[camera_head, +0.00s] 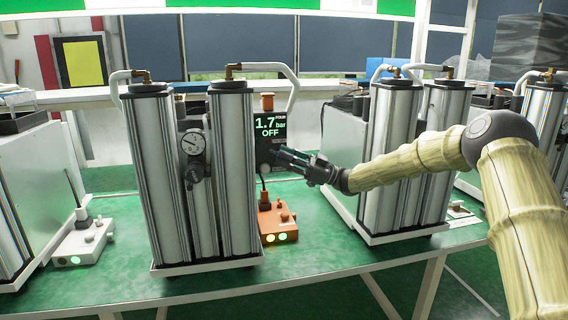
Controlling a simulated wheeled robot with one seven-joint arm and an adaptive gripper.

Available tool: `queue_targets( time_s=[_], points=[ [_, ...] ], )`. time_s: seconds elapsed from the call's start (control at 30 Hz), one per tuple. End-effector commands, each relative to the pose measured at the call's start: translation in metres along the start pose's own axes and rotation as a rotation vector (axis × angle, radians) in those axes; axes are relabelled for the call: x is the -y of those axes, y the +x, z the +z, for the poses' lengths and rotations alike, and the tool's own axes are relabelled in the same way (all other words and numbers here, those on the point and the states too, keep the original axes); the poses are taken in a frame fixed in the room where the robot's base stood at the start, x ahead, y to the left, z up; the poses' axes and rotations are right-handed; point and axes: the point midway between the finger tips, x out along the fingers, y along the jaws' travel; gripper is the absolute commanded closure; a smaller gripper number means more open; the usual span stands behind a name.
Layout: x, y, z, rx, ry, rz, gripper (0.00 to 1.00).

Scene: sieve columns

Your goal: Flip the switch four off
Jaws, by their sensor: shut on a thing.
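A dark switch panel (269,124), whose small label looks like "FOUR", stands upright behind the right edge of the left pair of silver columns. Its screen reads "1.7 bar" and "OFF". My gripper (277,153) reaches in from the right, with its dark fingertips at the lower part of the panel. It is shut on the switch there; the fingers hide the part between them. A pale round spot (265,168) shows just below the fingertips.
An orange box (278,224) with two lit green-yellow lamps sits below the panel on the green table (310,252). Silver columns (233,170) with a gauge (195,140) stand close on the left. Another column pair (393,150) stands behind my forearm.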

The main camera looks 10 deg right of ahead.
Motion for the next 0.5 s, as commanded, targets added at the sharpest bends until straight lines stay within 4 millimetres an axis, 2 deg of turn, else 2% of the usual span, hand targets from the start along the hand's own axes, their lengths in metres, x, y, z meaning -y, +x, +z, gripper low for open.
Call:
queue_targets(
  time_s=[0.5],
  points=[
    [-0.0076,-0.0024,-0.0002,-0.032,0.058,-0.144,1.0]
  ],
)
